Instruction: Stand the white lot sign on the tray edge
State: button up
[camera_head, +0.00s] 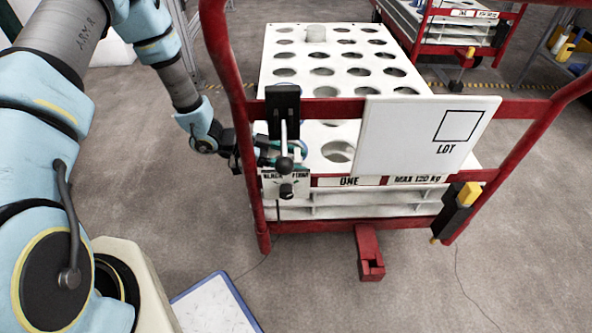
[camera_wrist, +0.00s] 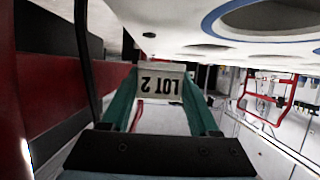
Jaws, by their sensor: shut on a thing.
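A small white sign reading "LOT 2" (camera_wrist: 163,86) is held between the two teal fingers of my gripper (camera_wrist: 161,100). Its lettering is upside down in the wrist view. The white tray (camera_head: 300,75) with rows of round holes lies on the red trolley in the head view. In the wrist view the tray's underside or face with large holes (camera_wrist: 180,20) fills the top, close to the sign. In the head view my gripper (camera_head: 268,154) is at the trolley's near left corner, partly behind a black clamp. The small sign cannot be made out there.
A red rail (camera_head: 340,108) runs along the trolley's near side. A black clamp with a lever (camera_head: 283,105) and a large white board marked "LOT" (camera_head: 400,140) are on it. A yellow-and-black handle (camera_head: 460,205) hangs at the right. Another red trolley (camera_head: 455,45) stands behind.

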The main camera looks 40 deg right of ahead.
jog(key=shift+f, duration=1.9)
jog(key=shift+f+b, duration=0.1)
jog(key=shift+b, duration=0.25)
jog(key=shift+f, duration=0.15)
jog(key=o, duration=1.3)
jog(key=shift+r, duration=0.35)
jog(key=p+v, duration=0.1)
jog(key=v, duration=1.1)
